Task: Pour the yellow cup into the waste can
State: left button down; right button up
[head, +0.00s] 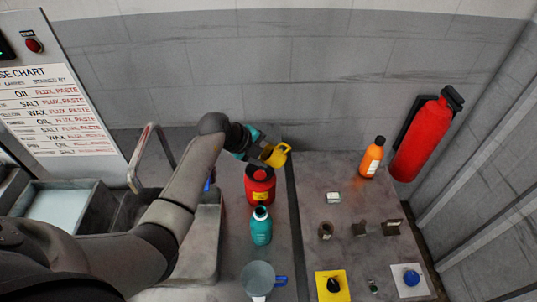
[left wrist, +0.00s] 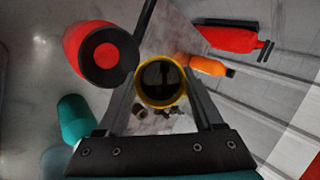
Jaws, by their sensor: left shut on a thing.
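The yellow cup (head: 279,154) is in the grip of my left gripper (head: 264,153), raised near the back wall. In the head view it shows just above and slightly right of the red waste can (head: 261,191), which has a black top with a round opening. In the left wrist view the cup (left wrist: 161,104) sits between my two fingers, its round mouth facing the camera and its inside dark. I cannot tell what it holds. The waste can (left wrist: 76,48) is left of the cup there, apart from it. My right gripper is not in view.
A teal bottle (head: 261,231) stands in front of the can, with a clear jug (head: 257,276) nearer. An orange bottle (head: 372,158) and red extinguisher (head: 422,140) are at the right.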

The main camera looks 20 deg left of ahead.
pick_arm(q)
jog(key=shift+s+a+r+n+t+h+b, duration=0.1)
jog(key=shift+a+r+n+t+h+b, duration=0.1)
jog(key=shift+t+h+b, duration=0.45)
jog(key=shift+s+a+r+n+t+h+b, duration=0.15)
jog(key=shift+n+t+h+b, duration=0.1)
jog(key=shift+h+b, duration=0.65)
jog(key=shift+s+a+r+n+t+h+b, duration=0.1)
jog(key=shift+a+r+n+t+h+b, duration=0.1)
jog(key=shift+t+h+b, duration=0.7)
jog(key=shift+a+r+n+t+h+b, duration=0.15)
jog(key=shift+h+b, duration=0.3)
jog(key=shift+b, duration=0.95)
dwell(0.3)
jog(key=shift+f, duration=0.15)
